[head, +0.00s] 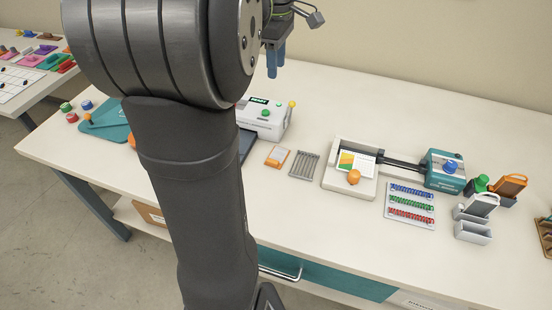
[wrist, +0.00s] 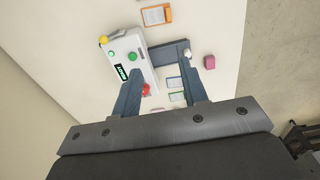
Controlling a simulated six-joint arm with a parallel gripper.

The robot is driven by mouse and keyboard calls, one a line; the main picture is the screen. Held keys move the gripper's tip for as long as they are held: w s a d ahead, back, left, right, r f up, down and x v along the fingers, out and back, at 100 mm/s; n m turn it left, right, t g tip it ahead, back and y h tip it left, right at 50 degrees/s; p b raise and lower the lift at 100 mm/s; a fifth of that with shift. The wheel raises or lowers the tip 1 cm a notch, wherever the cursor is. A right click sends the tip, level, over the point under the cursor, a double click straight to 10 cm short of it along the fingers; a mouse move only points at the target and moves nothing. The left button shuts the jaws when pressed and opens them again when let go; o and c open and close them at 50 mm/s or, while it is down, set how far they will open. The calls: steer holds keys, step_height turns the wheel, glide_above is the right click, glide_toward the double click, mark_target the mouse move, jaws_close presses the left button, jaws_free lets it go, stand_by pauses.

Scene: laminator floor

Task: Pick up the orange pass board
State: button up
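The orange pass board (head: 277,157), a small orange-edged board with a white sheet, lies flat on the table, right of the white machine in the head view. It also shows at the top of the wrist view (wrist: 156,14), beyond my fingertips. My gripper (head: 276,62) hangs high above the back of the table, well apart from the board. In the wrist view my gripper's (wrist: 168,88) two blue-grey fingers are spread, with nothing held between them.
A white machine (head: 264,118) with green and yellow knobs stands left of the board. A grey slotted rack (head: 304,165) lies close on its right, then a white press bed (head: 349,190).

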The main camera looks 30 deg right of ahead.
steer(key=m, duration=0.1)
glide_above(271, 160)
step_height(271, 160, down, 15)
steer(key=f, duration=1)
steer(key=shift+s+f, duration=0.15)
steer(key=shift+s, duration=0.1)
steer(key=shift+w+f, duration=0.15)
steer(key=shift+f, duration=2.7)
steer(key=shift+c, duration=0.4)
jaws_close()
